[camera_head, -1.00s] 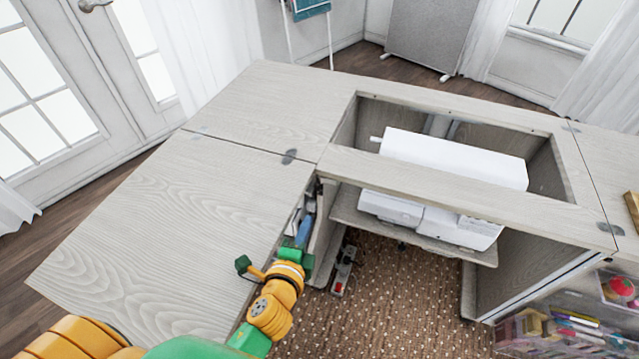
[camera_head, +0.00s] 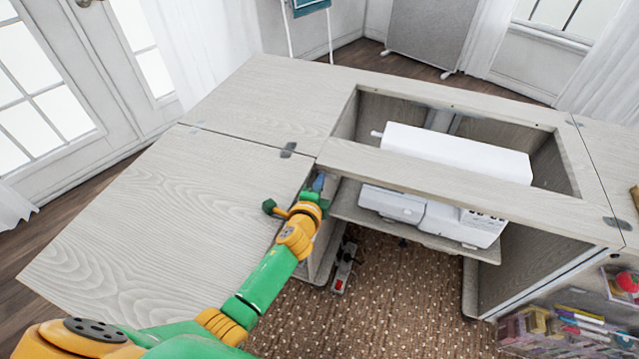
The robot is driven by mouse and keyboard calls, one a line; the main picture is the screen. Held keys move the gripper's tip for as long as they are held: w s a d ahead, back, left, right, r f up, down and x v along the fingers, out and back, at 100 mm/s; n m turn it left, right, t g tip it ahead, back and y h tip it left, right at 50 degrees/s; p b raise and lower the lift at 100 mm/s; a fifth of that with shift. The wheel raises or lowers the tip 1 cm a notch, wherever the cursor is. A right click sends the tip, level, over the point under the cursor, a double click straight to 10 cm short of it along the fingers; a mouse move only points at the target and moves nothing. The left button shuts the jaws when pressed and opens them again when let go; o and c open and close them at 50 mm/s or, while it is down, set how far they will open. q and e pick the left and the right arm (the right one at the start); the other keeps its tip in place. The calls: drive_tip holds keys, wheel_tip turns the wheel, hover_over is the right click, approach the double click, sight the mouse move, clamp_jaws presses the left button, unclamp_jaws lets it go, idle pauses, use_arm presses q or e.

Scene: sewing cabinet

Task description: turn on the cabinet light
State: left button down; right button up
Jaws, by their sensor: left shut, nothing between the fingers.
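The sewing cabinet (camera_head: 420,165) has a pale wood top with a cut-out, and a white sewing machine (camera_head: 455,155) sits in it on a lowered shelf. My left gripper (camera_head: 318,184) is at the left inner side of the cabinet, just below the edge of the left leaf. Only its blue tip shows past the wrist, and the fingers are shut and empty. I cannot make out a light or its switch; that inner side is largely hidden by my arm and the top. My right gripper is not in view.
The left leaf (camera_head: 150,235) is open and bare beside my arm. A power strip (camera_head: 345,266) with red parts lies on the brown dotted carpet (camera_head: 395,300) below. Clear bins with coloured items (camera_head: 565,330) stand at lower right.

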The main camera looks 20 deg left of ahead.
use_arm(q)
drive_tip(key=p+v, duration=0.2)
drive_tip(key=v, duration=0.4)
drive_tip(key=shift+s+r+p, duration=0.2)
drive_tip(key=shift+s+p, duration=0.15)
idle(0.6)
